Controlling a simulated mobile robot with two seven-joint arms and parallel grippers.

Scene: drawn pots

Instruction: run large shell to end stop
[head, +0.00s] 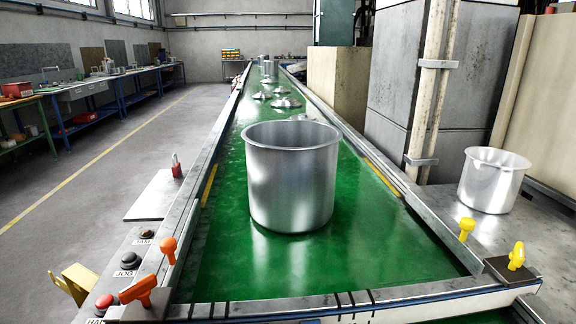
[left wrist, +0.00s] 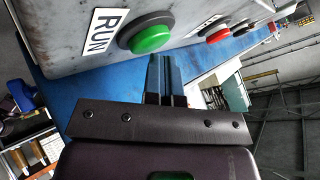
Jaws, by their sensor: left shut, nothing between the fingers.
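The large shell (head: 292,185), an open-topped metal pot, stands upright on the green belt (head: 225,265) in the head view. Bare belt lies between it and the crossbar (head: 420,298) at the near end. In the left wrist view my left gripper (left wrist: 167,62) is shut and empty, its fingertips close to the green RUN button (left wrist: 150,38). I cannot tell whether they touch it. A red button (left wrist: 217,35) is farther along the same panel. The left gripper does not show in the head view, and my right gripper is in neither view.
A smaller pot (head: 492,180) stands on the side table at right. Lids (head: 286,102) and other pots lie farther up the belt. Orange (head: 138,290) and yellow (head: 516,256) clamps stick up near the belt's end. A panel with black buttons (head: 130,259) is at left.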

